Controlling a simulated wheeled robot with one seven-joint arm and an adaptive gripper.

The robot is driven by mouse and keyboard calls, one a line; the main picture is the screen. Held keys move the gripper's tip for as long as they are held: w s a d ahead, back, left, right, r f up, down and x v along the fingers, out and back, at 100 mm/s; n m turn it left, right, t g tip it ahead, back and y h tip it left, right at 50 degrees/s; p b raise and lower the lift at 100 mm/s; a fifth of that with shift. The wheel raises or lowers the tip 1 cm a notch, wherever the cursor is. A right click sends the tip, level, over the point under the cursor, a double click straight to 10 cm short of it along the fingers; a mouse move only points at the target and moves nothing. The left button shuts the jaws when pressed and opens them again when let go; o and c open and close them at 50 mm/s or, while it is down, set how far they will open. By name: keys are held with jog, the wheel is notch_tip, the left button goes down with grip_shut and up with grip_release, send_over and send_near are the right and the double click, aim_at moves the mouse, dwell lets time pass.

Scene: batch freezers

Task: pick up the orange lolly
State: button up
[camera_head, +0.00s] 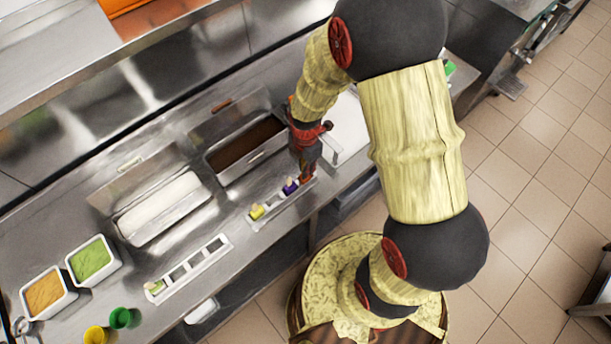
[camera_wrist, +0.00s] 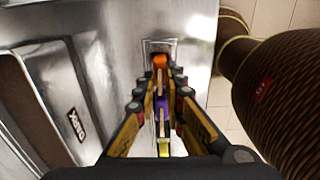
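The orange lolly (camera_wrist: 160,62) is at the far end of a short row in the wrist view, in a metal holder (camera_wrist: 158,45). A purple lolly (camera_wrist: 161,103) and a yellow lolly (camera_wrist: 164,148) follow it towards the camera. In the head view the holder (camera_head: 274,215) shows the yellow lolly (camera_head: 257,211) and purple lolly (camera_head: 290,187). The orange one is mostly hidden there by my gripper (camera_head: 306,172). My gripper (camera_wrist: 162,76) is open, pointing down at the holder's right end. Its fingertips lie either side of the row, close to the orange lolly; contact cannot be told.
A second slotted holder (camera_head: 190,270) with one yellow-green lolly stands to the left. Behind are sunken tubs of white (camera_head: 163,207) and brown (camera_head: 245,145) mix. Green (camera_head: 90,260) and orange (camera_head: 45,292) containers and two small cups (camera_head: 120,318) stand at the far left.

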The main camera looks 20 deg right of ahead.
grip_shut()
dwell(0.3)
jog(key=shift+w+r, duration=0.1)
jog(key=shift+r, duration=0.45)
notch_tip(320, 180, up, 2)
jog(key=shift+r, duration=0.15)
jog(key=s+a+r, duration=0.6)
jog(key=s+r, duration=0.4)
jog(key=s, duration=0.3)
notch_tip(320, 180, up, 7)
jog(key=p, duration=0.5)
jog(key=shift+w+a+f+p, duration=0.2)
jog(key=shift+p, duration=0.15)
